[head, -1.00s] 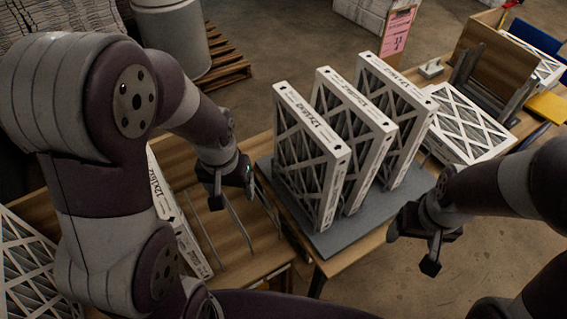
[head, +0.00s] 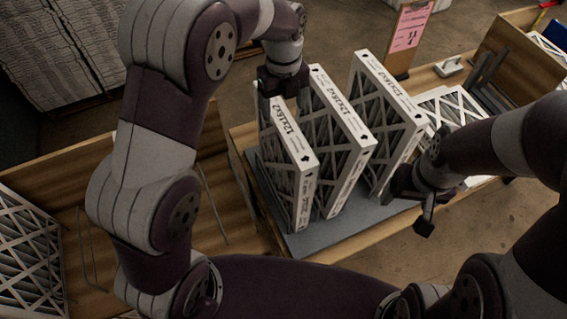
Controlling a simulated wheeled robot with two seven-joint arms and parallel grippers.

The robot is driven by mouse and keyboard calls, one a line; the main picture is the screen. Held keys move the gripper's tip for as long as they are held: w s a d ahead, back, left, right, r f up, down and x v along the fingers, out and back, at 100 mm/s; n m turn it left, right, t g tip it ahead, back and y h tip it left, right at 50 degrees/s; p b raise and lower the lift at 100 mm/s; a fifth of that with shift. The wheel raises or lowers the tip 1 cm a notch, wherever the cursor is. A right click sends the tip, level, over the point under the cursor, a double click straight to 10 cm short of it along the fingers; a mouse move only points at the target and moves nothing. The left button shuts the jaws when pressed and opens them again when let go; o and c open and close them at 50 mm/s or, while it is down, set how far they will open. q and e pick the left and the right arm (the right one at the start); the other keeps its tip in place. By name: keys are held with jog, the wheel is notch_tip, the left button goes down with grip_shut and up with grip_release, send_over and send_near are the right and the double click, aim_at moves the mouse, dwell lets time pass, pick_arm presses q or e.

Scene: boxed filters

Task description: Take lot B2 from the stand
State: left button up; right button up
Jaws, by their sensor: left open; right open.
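Three white-framed pleated filters stand on edge on a grey stand (head: 318,241): a left one (head: 287,165), a middle one (head: 343,138) and a right one (head: 388,92). Their top edges carry size print, but I cannot read a lot mark B2 on any of them. My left gripper (head: 282,92) is open, pointing down at the far end of the left filter, close to the gap before the middle one; contact cannot be told. My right gripper (head: 416,211) is open and empty at the stand's right front corner, right of the filters.
A pink sheet on a board (head: 411,27) stands behind the stand. Another filter (head: 450,108) lies at the right near a wooden holder (head: 505,55). At the left, a wooden rack (head: 100,215) with thin wires holds a filter (head: 25,255). Bare floor lies at the lower right.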

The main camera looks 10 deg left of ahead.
aim_at(285, 118)
pick_arm(q)
jog(key=f+b, duration=0.2)
jog(key=f, duration=0.3)
jog(key=shift+w+f+b, duration=0.2)
jog(key=shift+b, duration=0.1)
jog(key=shift+w+d+f+p, duration=0.1)
jog(key=shift+w+f+p, duration=0.2)
jog(key=shift+f+p, duration=0.6)
jog(key=f, duration=0.1)
jog(key=f+p, duration=0.1)
jog(key=shift+s+a+f, duration=0.15)
jog(key=shift+a+f, duration=0.1)
jog(key=shift+f, duration=0.3)
jog(key=shift+d, duration=0.1)
jog(key=c, duration=0.6)
grip_shut()
pick_arm(e)
notch_tip(285, 118, down, 2)
jog(key=shift+w+d+f, duration=0.1)
pick_arm(q)
jog(key=shift+r, duration=0.1)
